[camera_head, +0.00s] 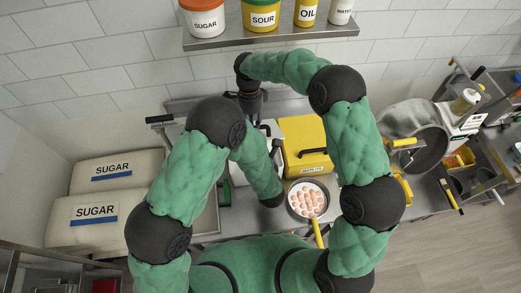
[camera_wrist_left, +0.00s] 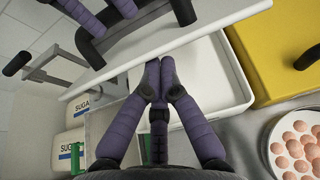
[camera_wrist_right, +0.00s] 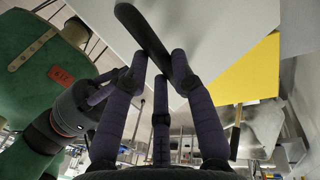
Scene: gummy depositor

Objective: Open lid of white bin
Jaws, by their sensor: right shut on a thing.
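The white bin (camera_wrist_left: 232,70) shows in the left wrist view, with its pale interior partly uncovered. Its white lid (camera_wrist_left: 200,33) is tilted up above the opening, seen nearly edge-on. My right gripper (camera_wrist_right: 160,68) is shut on the lid's black handle (camera_wrist_right: 143,32); the handle also shows in the left wrist view (camera_wrist_left: 92,50). In the head view the right gripper (camera_head: 252,108) is over the bin area. My left gripper (camera_wrist_left: 160,70) has its fingertips together, empty, just below the lid's edge and over the bin opening. In the head view my arms hide much of the bin.
A yellow box (camera_head: 305,135) with a black handle stands right of the bin. A pan (camera_head: 298,186) of round pinkish pieces sits in front of it. Sugar sacks (camera_head: 95,213) lie at left. A shelf (camera_head: 275,35) with tubs hangs above the counter.

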